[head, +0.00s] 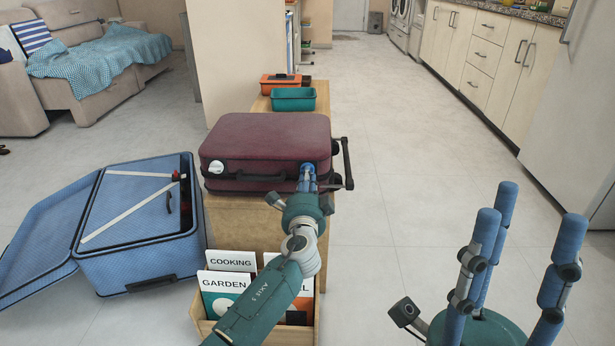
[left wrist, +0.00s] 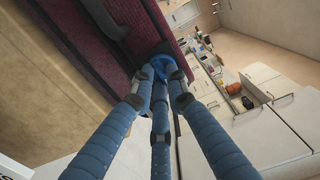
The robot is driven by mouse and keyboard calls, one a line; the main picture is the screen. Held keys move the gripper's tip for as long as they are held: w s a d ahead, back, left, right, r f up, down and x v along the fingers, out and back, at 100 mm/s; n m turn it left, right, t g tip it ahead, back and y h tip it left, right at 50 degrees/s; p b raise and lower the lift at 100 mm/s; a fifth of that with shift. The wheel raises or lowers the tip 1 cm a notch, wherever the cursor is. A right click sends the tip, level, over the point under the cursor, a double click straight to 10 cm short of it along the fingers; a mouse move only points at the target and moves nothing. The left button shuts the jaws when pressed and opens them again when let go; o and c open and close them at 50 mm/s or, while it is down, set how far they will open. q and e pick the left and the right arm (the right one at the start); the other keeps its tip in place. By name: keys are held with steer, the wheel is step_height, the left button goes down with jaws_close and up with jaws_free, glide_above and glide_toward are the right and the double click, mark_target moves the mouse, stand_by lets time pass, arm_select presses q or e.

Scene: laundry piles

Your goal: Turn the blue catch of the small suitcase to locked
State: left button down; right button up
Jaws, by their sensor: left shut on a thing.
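The small maroon suitcase (head: 265,138) lies flat and closed on a wooden cabinet, with its dark handle (head: 258,177) on the near side. My left gripper (head: 308,174) is at the right part of that near side. In the left wrist view its blue fingers (left wrist: 158,85) are shut on the blue catch (left wrist: 163,62) on the maroon case (left wrist: 130,47). The fingers hide much of the catch, so its exact turn cannot be told. My right gripper (head: 527,245) is at the lower right, open and empty, its blue fingers spread apart and pointing up.
A blue suitcase (head: 145,255) lies open on the floor at left. A wooden box (head: 205,330) with books (head: 230,262) stands before the cabinet. A teal bin (head: 293,99) and an orange box (head: 280,83) sit behind the case. The floor right of it is clear.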

arm_select(q)
steer(key=shift+f, duration=0.15)
stand_by(0.4)
steer(key=c, duration=1.8)
jaws_free()
steer(key=shift+c, duration=0.2)
steer(key=shift+o, duration=0.6)
steer(key=s, duration=1.2)
